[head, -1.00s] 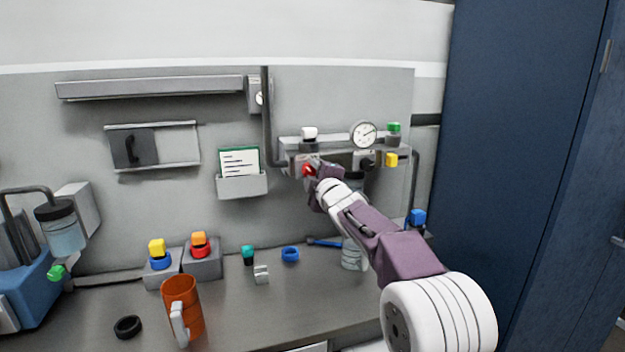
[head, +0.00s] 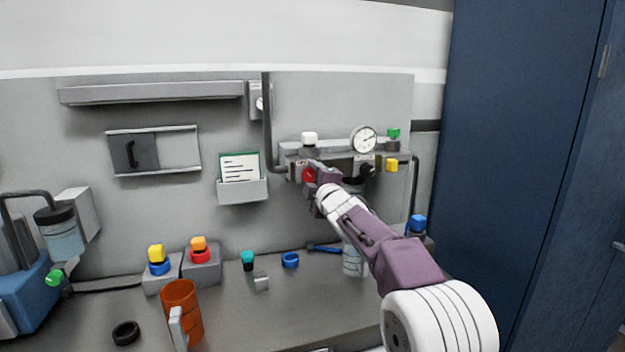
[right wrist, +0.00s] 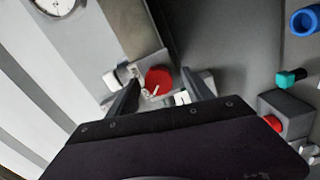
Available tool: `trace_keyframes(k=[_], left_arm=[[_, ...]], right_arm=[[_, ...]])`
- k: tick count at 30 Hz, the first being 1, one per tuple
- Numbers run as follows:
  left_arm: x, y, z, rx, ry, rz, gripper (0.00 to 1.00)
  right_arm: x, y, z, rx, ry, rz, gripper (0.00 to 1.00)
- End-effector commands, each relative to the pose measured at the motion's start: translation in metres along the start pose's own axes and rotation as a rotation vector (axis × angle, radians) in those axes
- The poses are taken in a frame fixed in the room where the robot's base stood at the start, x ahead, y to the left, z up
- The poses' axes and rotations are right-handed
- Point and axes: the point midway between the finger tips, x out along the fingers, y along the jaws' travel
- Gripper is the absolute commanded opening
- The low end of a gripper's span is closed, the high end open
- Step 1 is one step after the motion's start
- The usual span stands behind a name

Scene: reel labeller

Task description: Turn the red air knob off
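The red air knob (head: 308,175) sits on the left part of the grey air panel on the back wall. In the right wrist view the red knob (right wrist: 158,80) is a round disc with a small white mark near its lower edge. My right gripper (head: 314,172) is at the knob, coming from the right. In the right wrist view my right gripper (right wrist: 160,88) has its fingers apart, one on each side of the knob, with gaps visible. In the head view the gripper partly hides the knob. My left gripper is not in view.
A black knob (head: 367,171), a gauge (head: 364,139), a yellow cap (head: 391,165) and a white cap (head: 309,138) are close by on the panel. A grey pipe (head: 267,130) runs left of the knob. An orange mug (head: 181,310) stands on the bench below.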

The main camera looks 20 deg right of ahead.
Motion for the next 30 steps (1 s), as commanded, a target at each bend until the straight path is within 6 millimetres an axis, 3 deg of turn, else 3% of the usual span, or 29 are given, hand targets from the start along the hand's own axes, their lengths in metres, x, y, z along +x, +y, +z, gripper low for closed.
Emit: trace_keyframes(k=[8,21,30], left_arm=[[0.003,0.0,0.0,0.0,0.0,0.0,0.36],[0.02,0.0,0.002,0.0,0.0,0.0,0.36],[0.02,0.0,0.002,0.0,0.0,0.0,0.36]], right_arm=[[-0.005,0.0,0.001,0.001,0.0,0.002,0.59],[-0.084,0.0,0.0,0.0,0.0,0.002,0.59],[-0.091,0.0,0.0,0.001,0.0,0.001,0.59]])
